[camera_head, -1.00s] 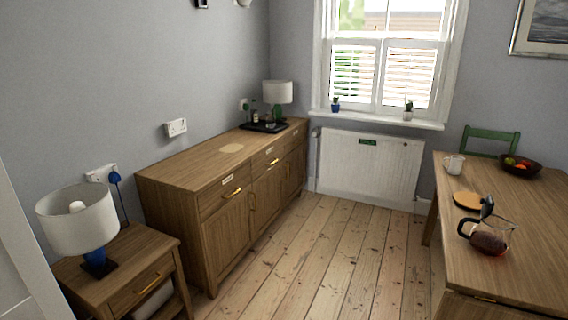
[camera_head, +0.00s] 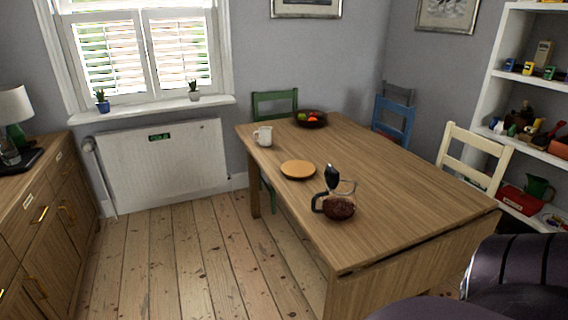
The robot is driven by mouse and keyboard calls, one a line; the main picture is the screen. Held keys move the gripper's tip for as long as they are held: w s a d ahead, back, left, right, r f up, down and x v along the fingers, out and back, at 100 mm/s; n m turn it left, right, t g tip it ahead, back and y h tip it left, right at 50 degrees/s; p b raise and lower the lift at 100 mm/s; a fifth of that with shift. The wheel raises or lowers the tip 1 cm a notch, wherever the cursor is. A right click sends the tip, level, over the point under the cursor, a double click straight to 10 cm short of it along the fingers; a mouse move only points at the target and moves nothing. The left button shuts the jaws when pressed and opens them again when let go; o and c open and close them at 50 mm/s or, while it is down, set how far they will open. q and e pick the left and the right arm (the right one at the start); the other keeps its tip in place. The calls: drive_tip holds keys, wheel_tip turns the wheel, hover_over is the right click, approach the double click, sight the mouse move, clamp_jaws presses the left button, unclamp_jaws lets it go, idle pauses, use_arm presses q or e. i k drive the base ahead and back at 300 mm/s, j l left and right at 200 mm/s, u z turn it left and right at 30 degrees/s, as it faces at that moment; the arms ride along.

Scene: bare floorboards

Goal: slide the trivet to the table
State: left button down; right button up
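The trivet (camera_head: 298,169) looks like a round, flat, light-brown disc. It lies on the wooden table (camera_head: 385,175), near the table's left edge, between a white mug and a coffee pot. Nothing rests on it. Neither of my grippers shows in the head view.
A glass coffee pot with dark liquid (camera_head: 338,207) stands just in front of the trivet. A white mug (camera_head: 263,136) and a dark fruit bowl (camera_head: 311,119) stand farther back. Chairs, including a white one (camera_head: 473,158), surround the table. Floorboards (camera_head: 185,255) left of it are clear.

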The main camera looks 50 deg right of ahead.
sight(296, 168)
drive_tip(key=i+z, duration=0.35)
drive_tip(key=i+j+z, duration=0.1)
drive_tip(key=z, duration=0.25)
drive_tip(key=i+j+z, duration=0.15)
drive_tip(key=i+z, duration=0.2)
drive_tip(key=i+j+z, duration=0.1)
drive_tip(key=i+z, duration=0.15)
drive_tip(key=z, duration=0.25)
drive_tip(key=i+j+z, duration=0.25)
drive_tip(key=z, duration=0.25)
drive_tip(key=i+j+z, duration=0.2)
drive_tip(key=z, duration=0.25)
drive_tip(key=i+j+z, duration=0.15)
drive_tip(key=j+z, duration=0.35)
